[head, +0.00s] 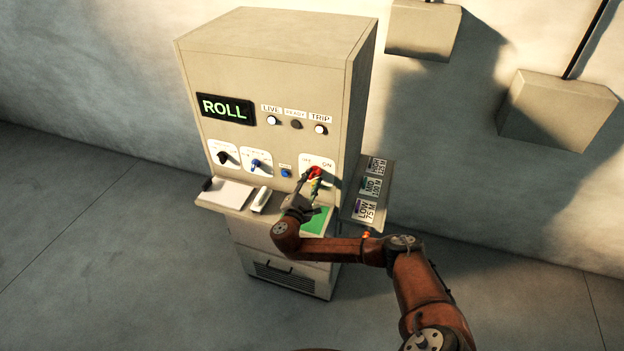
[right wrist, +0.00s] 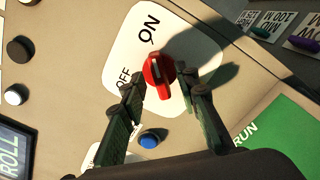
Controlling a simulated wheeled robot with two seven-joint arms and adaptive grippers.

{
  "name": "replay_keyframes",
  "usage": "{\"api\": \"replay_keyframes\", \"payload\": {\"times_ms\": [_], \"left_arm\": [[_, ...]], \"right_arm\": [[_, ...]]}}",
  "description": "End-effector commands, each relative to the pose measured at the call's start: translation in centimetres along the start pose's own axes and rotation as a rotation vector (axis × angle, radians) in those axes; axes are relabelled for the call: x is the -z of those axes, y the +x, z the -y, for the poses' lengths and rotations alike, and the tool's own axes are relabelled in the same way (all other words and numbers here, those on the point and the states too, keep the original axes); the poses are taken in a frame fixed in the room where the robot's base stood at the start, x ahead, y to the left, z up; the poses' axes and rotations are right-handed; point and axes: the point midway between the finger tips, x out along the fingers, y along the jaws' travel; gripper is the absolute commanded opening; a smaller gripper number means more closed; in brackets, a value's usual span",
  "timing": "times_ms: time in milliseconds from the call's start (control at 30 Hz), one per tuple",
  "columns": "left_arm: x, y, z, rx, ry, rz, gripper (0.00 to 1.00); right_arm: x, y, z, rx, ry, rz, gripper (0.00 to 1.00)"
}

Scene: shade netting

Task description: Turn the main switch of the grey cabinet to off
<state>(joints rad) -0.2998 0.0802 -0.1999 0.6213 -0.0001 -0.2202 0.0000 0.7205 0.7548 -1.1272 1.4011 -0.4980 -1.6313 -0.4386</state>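The main switch is a red knob (right wrist: 158,75) on a white plate (right wrist: 117,50) with ON and OFF printed on it. In the head view the red knob (head: 315,171) is on the right of the front panel of the grey cabinet (head: 265,85). In the right wrist view its raised ridge has one end towards the ON label. My right gripper (right wrist: 161,82) is open, with one finger on each side of the knob; contact cannot be told. In the head view my right gripper (head: 311,184) partly covers the plate. My left gripper is not in view.
Left of the switch are a blue button (head: 286,173), a blue knob (head: 257,164) and a black knob (head: 223,157). A shelf below holds paper (head: 230,192) and a green RUN area (head: 316,222). A side tray (head: 352,213) with labelled cards sticks out right. The display reads ROLL (head: 225,108).

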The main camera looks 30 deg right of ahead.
Motion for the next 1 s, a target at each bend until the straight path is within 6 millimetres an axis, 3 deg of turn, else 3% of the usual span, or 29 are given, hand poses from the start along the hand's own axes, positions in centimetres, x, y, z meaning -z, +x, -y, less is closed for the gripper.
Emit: {"api": "replay_keyframes", "payload": {"times_ms": [267, 667, 1000], "left_arm": [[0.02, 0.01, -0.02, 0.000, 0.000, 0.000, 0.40], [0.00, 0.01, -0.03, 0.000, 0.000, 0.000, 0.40], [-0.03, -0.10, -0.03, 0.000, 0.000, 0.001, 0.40]], "right_arm": [[0.04, 0.10, 0.05, 0.001, 0.000, -0.001, 0.28], [0.05, 0.07, 0.07, 0.001, 0.000, -0.001, 0.00], [0.05, 0.05, 0.10, 0.002, -0.007, -0.001, 0.00]]}}
